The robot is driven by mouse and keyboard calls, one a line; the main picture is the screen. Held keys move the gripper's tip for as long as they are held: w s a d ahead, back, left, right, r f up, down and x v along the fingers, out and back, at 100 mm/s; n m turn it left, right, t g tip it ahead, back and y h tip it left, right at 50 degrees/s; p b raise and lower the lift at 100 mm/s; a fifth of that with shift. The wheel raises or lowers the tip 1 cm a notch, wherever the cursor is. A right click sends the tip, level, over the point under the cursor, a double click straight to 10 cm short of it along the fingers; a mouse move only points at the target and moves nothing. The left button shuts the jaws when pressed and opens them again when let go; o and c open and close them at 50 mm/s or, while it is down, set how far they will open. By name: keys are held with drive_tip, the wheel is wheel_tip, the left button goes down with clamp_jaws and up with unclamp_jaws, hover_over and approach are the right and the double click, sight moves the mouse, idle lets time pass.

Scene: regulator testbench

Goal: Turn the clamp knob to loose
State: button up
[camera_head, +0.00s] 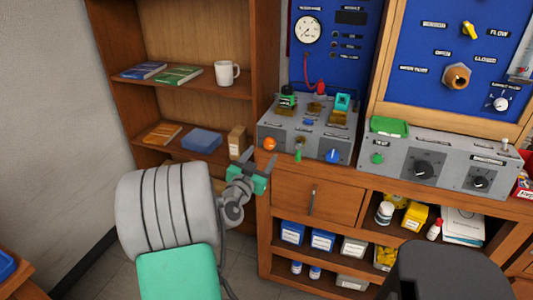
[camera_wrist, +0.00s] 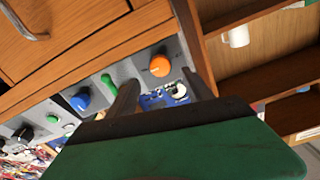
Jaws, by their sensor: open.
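A grey regulator box (camera_head: 290,133) on the wooden bench has an orange knob (camera_head: 269,144), a green lever (camera_head: 298,155) and a blue knob (camera_head: 332,155) on its front. The labels are too small to read, so I cannot tell which one is the clamp knob. In the wrist view the orange knob (camera_wrist: 160,66) shows beyond and between my fingers, with the green lever (camera_wrist: 109,82) and blue knob (camera_wrist: 80,98) to the left. My gripper (camera_head: 262,160) is open and empty, in front of the box's left end, apparently apart from the controls.
A second grey box (camera_head: 446,160) with black dials stands to the right. A blue panel (camera_head: 330,40) with a gauge rises behind. A shelf with a white mug (camera_head: 227,73) is at left. A dark stool (camera_head: 435,270) stands in front at lower right.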

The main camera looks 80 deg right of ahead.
sight(269, 144)
drive_tip(key=d, duration=0.3)
drive_tip(key=d+p, duration=0.1)
drive_tip(key=d, duration=0.1)
drive_tip(key=shift+s+d, duration=0.25)
drive_tip(key=shift+d, duration=0.05)
clamp_jaws()
